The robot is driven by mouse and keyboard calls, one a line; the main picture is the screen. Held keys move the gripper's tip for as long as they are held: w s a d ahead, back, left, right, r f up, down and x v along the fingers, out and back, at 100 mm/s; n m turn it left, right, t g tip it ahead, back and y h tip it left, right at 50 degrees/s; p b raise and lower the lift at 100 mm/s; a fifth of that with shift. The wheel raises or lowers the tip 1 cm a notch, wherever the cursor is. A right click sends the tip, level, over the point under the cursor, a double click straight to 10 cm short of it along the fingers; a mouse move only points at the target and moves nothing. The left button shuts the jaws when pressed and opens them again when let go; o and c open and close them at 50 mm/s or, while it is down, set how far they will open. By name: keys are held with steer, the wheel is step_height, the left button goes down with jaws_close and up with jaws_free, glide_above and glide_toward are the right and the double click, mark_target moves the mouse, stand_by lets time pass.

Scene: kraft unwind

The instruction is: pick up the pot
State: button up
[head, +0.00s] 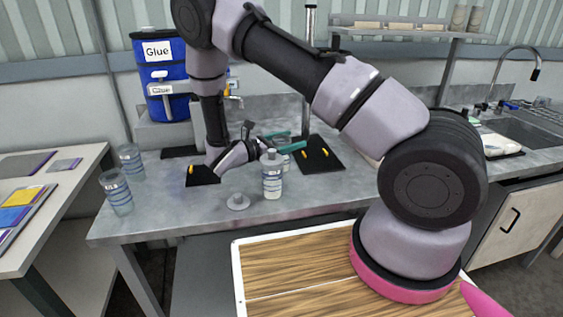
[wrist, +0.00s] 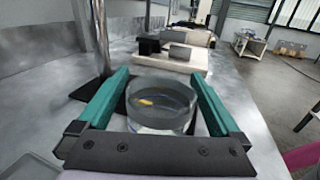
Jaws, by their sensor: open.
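The pot, which I take to be the round, see-through grey vessel (wrist: 160,117), stands upright between my gripper's fingers in the wrist view. My gripper (wrist: 161,85) is open, with one teal finger on each side of the pot. A gap shows at the left; contact at the right cannot be told. In the head view my gripper (head: 296,141) is low over the grey bench, its teal fingers pointing right. There the pot is mostly hidden behind the gripper and a labelled clear jar (head: 272,178).
A metal post (wrist: 98,38) rises close by on the left in the wrist view.

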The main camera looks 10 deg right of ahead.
jaws_close()
